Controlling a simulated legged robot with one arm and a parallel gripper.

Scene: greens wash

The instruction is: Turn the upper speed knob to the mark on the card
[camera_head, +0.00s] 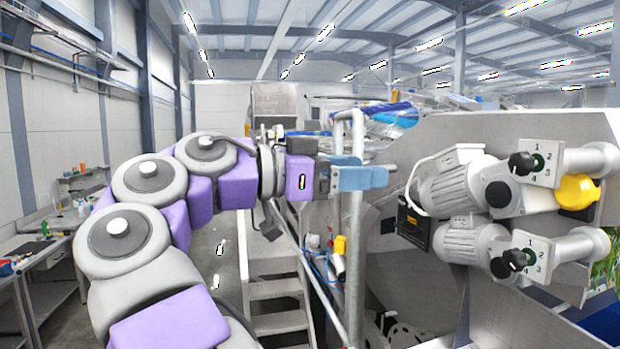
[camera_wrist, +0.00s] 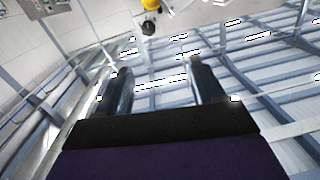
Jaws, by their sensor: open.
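The upper speed knob (camera_head: 521,164) is black and sits on a pale plate (camera_head: 550,164) with a green dial and the numbers 1 to 4. Which number it points at is too small to tell. A similar lower knob (camera_head: 509,263) sits on its own numbered plate (camera_head: 531,257) below. My gripper (camera_head: 376,178) has blue fingers, is open and empty, and points right in the head view, well left of both knobs. Its fingers (camera_wrist: 162,72) also show apart in the wrist view, with nothing between them. I cannot make out a separate card.
Grey motors (camera_head: 470,240) and a yellow cap (camera_head: 577,190) stand beside the knobs. A grey post (camera_head: 356,240) stands close under my gripper, and metal steps (camera_head: 275,290) lie below. The wrist view mostly shows the roof, with a yellow and black thing at its top.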

